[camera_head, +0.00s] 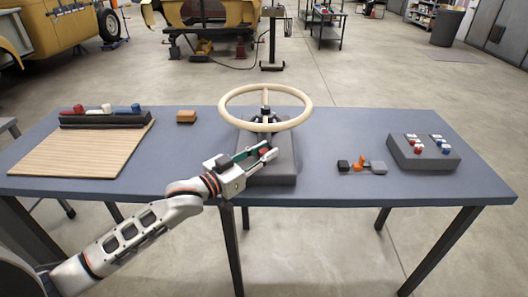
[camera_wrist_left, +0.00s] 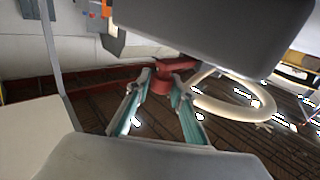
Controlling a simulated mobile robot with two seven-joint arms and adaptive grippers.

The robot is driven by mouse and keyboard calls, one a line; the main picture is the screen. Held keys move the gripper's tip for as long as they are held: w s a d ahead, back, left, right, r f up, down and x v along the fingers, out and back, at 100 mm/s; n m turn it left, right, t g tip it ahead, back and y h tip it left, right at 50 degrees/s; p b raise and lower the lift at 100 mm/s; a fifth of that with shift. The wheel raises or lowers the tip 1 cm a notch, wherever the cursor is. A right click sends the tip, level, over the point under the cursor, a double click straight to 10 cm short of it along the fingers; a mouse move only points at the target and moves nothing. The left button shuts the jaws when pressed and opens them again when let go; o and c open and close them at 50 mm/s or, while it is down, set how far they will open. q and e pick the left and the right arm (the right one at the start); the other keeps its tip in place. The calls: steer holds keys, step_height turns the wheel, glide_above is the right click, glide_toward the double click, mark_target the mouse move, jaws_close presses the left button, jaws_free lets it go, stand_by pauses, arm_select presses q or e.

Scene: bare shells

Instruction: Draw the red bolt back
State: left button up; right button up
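The red bolt (camera_head: 264,153) shows as a small red knob at the grey base block (camera_head: 270,174) under the cream steering wheel (camera_head: 234,94). In the left wrist view the bolt (camera_wrist_left: 160,86) is a short red cylinder below a red bar, under a dark grey block. My left gripper (camera_head: 272,149) reaches in from the front left. The slot the bolt runs in is hidden. My right gripper is not in view.
The wheel rim (camera_head: 308,110) overhangs the block. On the table (camera_head: 330,140), a wooden board (camera_head: 80,155) with a dark rack (camera_head: 105,119) is at left. A tan block (camera_head: 186,116), small black and orange parts (camera_head: 360,164) and a grey switch box (camera_head: 425,158) also lie there.

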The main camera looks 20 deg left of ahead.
arm_select(q)
steer(key=shift+o, duration=1)
steer(key=shift+s+r, duration=0.1)
steer(key=shift+s, duration=0.15)
steer(key=shift+w+f, duration=0.1)
steer(key=shift+f, duration=0.1)
steer(key=shift+s+a, duration=0.2)
steer(key=shift+s, duration=0.15)
steer(key=v, duration=1.1)
steer(key=shift+r, duration=0.15)
steer(key=shift+s+a, duration=0.1)
steer(key=shift+s, duration=0.1)
